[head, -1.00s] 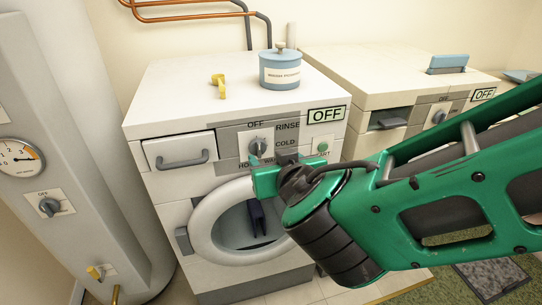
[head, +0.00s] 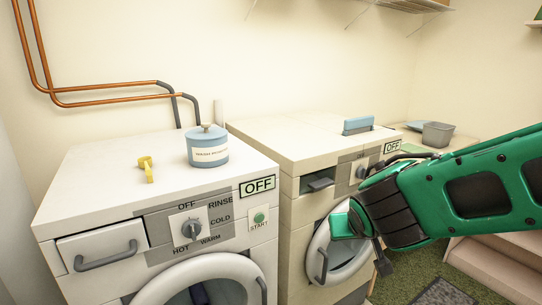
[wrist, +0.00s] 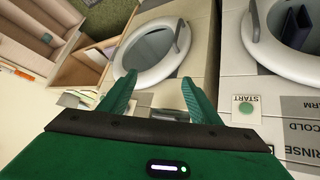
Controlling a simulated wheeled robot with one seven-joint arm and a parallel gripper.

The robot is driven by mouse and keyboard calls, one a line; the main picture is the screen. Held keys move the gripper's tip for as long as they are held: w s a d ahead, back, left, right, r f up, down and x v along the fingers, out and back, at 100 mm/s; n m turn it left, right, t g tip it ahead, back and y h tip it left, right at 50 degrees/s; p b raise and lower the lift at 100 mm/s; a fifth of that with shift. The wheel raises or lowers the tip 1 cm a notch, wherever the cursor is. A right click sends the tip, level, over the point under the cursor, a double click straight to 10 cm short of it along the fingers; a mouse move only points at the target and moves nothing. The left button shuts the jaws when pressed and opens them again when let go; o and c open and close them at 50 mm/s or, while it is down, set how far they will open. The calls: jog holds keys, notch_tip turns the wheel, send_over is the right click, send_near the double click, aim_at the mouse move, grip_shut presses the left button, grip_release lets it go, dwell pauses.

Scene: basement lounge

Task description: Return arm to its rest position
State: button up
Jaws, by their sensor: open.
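My gripper (head: 352,222) is at the end of my green arm in the head view, in front of the second machine's round door. In the wrist view its two green fingers (wrist: 160,100) stand apart with nothing between them. The white washing machine (head: 100,185) is at the left, with its dial (head: 191,229), green start button (head: 259,217) and a sign reading OFF (head: 257,186). The second machine (head: 270,140) stands to its right, also with an OFF sign (head: 392,146). My arm hides part of its front.
A blue lidded pot (head: 208,148) and a yellow object (head: 147,168) stand on the washer. A grey tub (head: 438,134) is at the back right. Copper pipes (head: 100,92) run along the wall. Wooden steps or shelves (head: 490,265) are at the lower right. Green carpet (head: 410,280) shows below.

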jog(key=s+d+f+m+g+h, duration=0.1)
jog(key=s+d+m+g, duration=0.2)
jog(key=d, duration=0.7)
jog(key=s+d+m+g+y, duration=0.1)
jog(key=s+d, duration=0.4)
jog(key=s, duration=0.6)
jog(key=s+d+m+g+y, duration=0.2)
jog(key=s+d+g, duration=0.2)
jog(key=s, duration=0.8)
jog(key=shift+s+d+f, duration=0.25)
jog(key=shift+d+f, duration=0.15)
jog(key=shift+d, duration=0.65)
jog(key=shift+w+g, duration=0.15)
jog(key=shift+g, duration=0.15)
jog(key=shift+w+f, duration=0.25)
jog(key=shift+w, duration=0.25)
jog(key=shift+c, duration=0.5)
